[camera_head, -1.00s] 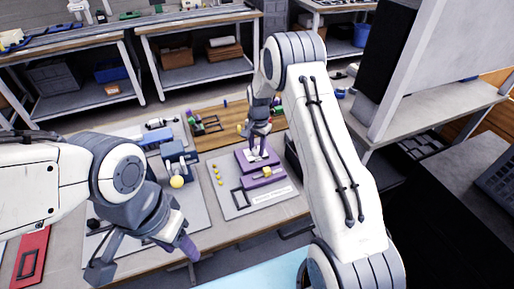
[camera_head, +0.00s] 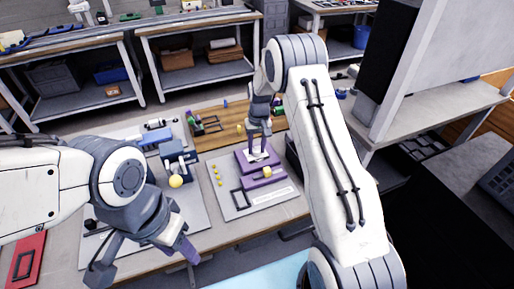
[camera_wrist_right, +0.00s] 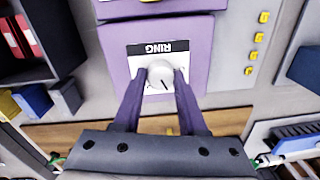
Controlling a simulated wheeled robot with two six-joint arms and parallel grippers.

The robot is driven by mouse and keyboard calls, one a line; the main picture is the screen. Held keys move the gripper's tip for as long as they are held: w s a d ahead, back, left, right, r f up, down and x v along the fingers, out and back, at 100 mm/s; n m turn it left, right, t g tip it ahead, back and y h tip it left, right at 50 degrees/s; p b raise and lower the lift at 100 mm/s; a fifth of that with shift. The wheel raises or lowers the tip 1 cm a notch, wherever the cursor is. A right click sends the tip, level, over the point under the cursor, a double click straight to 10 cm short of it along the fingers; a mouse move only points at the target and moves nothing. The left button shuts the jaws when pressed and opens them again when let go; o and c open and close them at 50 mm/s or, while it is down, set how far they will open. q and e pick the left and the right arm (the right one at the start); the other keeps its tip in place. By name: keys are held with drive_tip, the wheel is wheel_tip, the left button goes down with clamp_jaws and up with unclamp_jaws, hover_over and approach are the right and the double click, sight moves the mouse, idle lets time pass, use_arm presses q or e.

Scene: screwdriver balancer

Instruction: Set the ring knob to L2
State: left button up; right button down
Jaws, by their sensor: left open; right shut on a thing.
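The ring knob (camera_wrist_right: 160,74) is a small white round knob with a dark pointer line, on a white plate marked RING (camera_wrist_right: 162,49) on a purple box (camera_wrist_right: 200,55). The label reads upside down in the right wrist view; I cannot read any position marks near the knob. In the head view the purple box (camera_head: 243,163) stands on the grey mat. My right gripper (camera_wrist_right: 160,85) is shut on the knob, one purple finger at each side. It also shows in the head view (camera_head: 257,150), above the box. My left gripper (camera_head: 146,262) is open and empty at the front left.
A blue machine with a yellow ball (camera_head: 175,181) stands left of the purple box. Several small yellow pieces (camera_head: 216,176) lie on the mat (camera_head: 232,208). A wooden board (camera_head: 226,128) with parts lies behind. A red tray (camera_head: 25,258) lies at the far left.

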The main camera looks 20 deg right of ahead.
sight(258, 148)
drive_tip(key=shift+w+r+n, duration=0.1)
drive_tip(key=shift+n, duration=0.5)
drive_tip(key=shift+c, duration=2.3)
unclamp_jaws()
wheel_tip(258, 148, up, 10)
drive_tip(key=b, duration=0.1)
drive_tip(key=shift+d+r+b, duration=0.2)
drive_tip(key=shift+d+b, duration=0.1)
drive_tip(key=shift+b, duration=0.05)
drive_tip(key=shift+a, duration=0.1)
